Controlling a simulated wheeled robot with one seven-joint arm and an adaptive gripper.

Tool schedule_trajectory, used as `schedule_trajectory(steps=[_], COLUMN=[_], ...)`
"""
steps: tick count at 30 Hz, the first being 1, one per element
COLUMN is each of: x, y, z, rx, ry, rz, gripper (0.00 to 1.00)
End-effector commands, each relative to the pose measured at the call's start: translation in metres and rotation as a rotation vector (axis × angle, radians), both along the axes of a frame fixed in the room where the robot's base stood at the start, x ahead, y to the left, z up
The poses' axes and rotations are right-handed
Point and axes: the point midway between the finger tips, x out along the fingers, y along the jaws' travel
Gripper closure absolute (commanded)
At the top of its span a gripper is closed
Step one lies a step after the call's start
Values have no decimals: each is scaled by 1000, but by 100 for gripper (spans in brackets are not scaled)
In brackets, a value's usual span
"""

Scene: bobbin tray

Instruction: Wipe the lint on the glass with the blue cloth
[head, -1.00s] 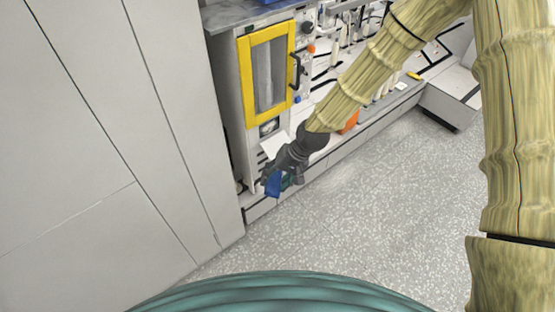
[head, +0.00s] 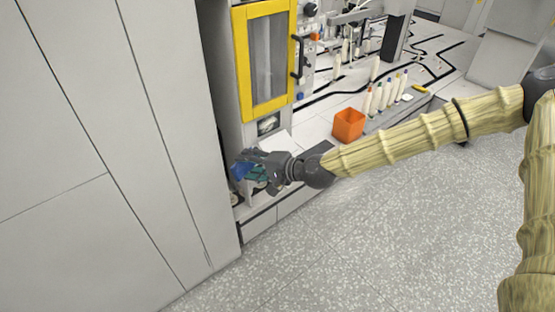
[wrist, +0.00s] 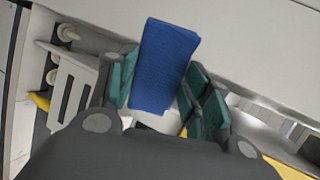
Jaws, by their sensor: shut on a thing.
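The blue cloth (wrist: 165,62) is held between the green-padded fingers of my gripper (wrist: 160,92) in the wrist view. In the head view the cloth (head: 239,170) shows at the tip of my gripper (head: 250,168), which is shut on it. The gripper is low, in front of the lower part of the cabinet. The glass (head: 267,62) is a tall pane in a yellow-framed door, above the gripper and apart from it. I cannot make out lint on the glass at this size.
A black handle (head: 299,58) stands out at the right of the yellow frame (head: 240,70). An orange bin (head: 348,124) and several bobbins (head: 377,98) stand on the bench to the right. A tall pale panel (head: 110,130) fills the left. The speckled floor (head: 370,240) is clear.

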Motion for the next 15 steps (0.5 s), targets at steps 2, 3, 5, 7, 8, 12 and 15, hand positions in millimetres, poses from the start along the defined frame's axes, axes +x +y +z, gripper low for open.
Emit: schedule_trajectory(steps=[2,3,5,7,8,12,15], x=[9,13,21,29,32,48,58], y=[-5,-7,-12,-18,-21,-39,-52], z=[-12,-12,-12,-12,-12,-12,-11], rx=[44,64,94,125,138,191,221], ry=[-27,-43,-65,-92,-104,-155,-190], rz=[-42,-64,-96,-133,-150,-223,-272], gripper=[70,70,70,70,70,70,70])
